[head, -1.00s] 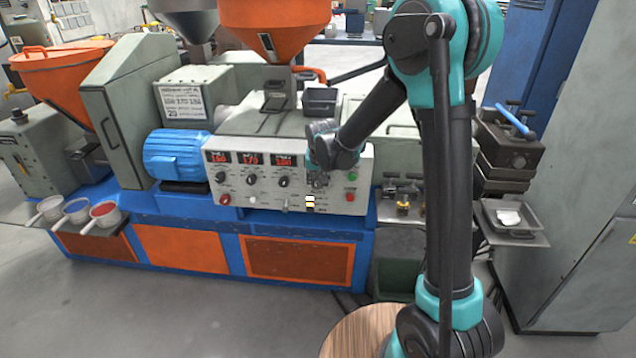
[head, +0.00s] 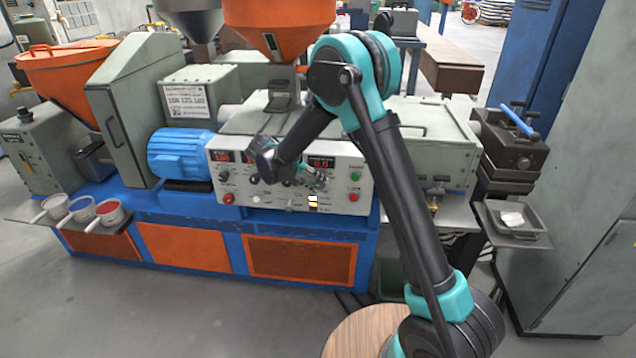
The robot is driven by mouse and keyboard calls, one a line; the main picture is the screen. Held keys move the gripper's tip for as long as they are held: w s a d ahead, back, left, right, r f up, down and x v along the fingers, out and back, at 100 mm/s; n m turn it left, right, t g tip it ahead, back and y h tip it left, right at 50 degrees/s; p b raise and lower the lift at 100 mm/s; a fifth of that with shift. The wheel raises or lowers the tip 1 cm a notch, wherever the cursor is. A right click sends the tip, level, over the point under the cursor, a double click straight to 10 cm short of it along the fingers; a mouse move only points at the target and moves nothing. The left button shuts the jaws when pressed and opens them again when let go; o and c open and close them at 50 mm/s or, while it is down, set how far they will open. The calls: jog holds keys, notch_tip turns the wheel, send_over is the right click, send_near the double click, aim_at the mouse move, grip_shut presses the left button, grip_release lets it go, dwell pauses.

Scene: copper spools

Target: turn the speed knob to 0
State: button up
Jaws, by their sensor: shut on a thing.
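The control panel (head: 345,175) of the green and blue machine carries red-lit displays and a row of dark knobs. My gripper (head: 318,181) is at the panel's right-middle part, just below the rightmost display (head: 320,162), which seems to read 0.0. Its fingers are shut on a knob there, taken to be the speed knob; they hide most of it, and its pointer and label cannot be read. My wrist reaches in from the left and covers the panel's middle. A left knob (head: 223,176) stays in sight.
A green button (head: 354,176) and a red button (head: 354,197) sit right of my gripper. A red knob (head: 228,198) is at the lower left. The blue motor (head: 180,152) stands left of the panel, and an orange hopper (head: 275,25) rises above. The floor in front is clear.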

jog(key=shift+a+f+h, duration=0.1)
jog(key=shift+h, duration=0.5)
jog(key=o, duration=1.2)
jog(key=shift+c, duration=0.2)
jog(key=v, duration=1.2)
jog(key=shift+s+f, duration=0.1)
jog(key=shift+s, duration=0.05)
